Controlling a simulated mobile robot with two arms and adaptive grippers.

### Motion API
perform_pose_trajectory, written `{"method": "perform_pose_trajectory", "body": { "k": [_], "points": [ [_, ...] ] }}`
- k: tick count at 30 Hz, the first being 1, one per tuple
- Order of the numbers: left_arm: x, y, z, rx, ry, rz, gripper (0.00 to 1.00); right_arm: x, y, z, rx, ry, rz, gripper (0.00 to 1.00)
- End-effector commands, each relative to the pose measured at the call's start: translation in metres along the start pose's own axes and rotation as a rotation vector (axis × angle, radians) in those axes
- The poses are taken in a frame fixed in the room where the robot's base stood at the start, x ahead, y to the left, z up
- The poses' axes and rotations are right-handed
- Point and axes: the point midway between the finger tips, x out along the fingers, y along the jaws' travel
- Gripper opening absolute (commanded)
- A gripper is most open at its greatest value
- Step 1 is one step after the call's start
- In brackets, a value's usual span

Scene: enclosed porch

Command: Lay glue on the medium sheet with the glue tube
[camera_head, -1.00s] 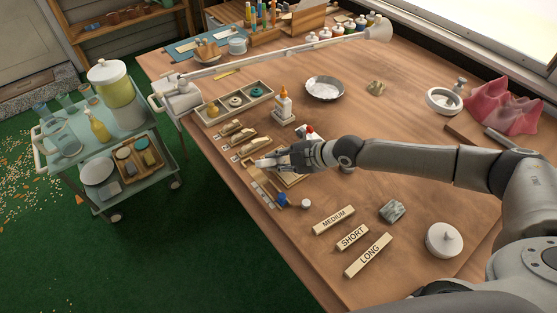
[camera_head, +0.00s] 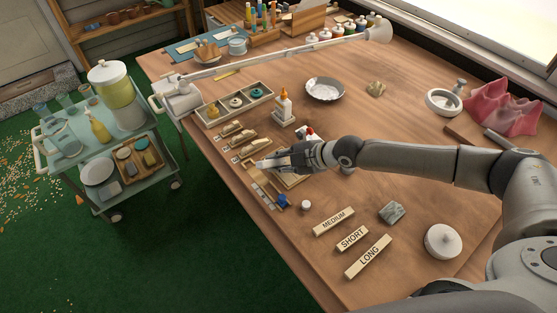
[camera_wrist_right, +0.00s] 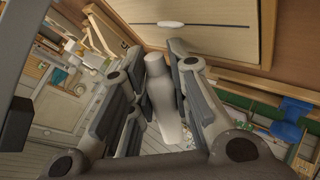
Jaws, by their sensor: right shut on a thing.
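My right gripper (camera_head: 272,162) is at the near-left edge of the workbench, over a row of shallow wooden trays. In the right wrist view it is shut on a white tube, the glue tube (camera_wrist_right: 165,95), between its fingers. The tube's pale end shows past the fingers in the head view. A flat wooden sheet (camera_wrist_right: 215,38) lies beyond the tube in the wrist view, with a white oval spot (camera_wrist_right: 171,24) on it. I cannot tell its size class. Signs for medium (camera_head: 333,221), short (camera_head: 352,238) and long (camera_head: 368,256) lie to the right. My left gripper is out of view.
An orange-tipped bottle (camera_head: 284,107) stands behind the gripper, beside a three-part tray (camera_head: 235,101). A small white cap (camera_head: 305,205) and a blue thing (camera_head: 282,201) are near the front edge. A lamp arm (camera_head: 270,58) spans the back.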

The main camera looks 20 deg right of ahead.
Motion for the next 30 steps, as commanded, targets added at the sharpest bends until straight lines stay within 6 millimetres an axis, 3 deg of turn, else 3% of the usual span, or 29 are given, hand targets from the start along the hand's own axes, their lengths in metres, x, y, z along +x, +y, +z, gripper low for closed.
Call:
{"method": "perform_pose_trajectory", "body": {
  "k": [3, 14, 30],
  "points": [
    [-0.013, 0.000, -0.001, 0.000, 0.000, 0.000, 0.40, -0.011, 0.006, -0.006, 0.002, -0.005, -0.008, 0.00],
    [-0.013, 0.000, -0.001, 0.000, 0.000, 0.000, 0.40, -0.011, 0.011, -0.009, -0.001, 0.001, 0.001, 0.00],
    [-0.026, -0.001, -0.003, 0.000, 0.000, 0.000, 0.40, -0.025, -0.004, -0.010, -0.002, 0.003, 0.003, 0.00]
  ]
}}
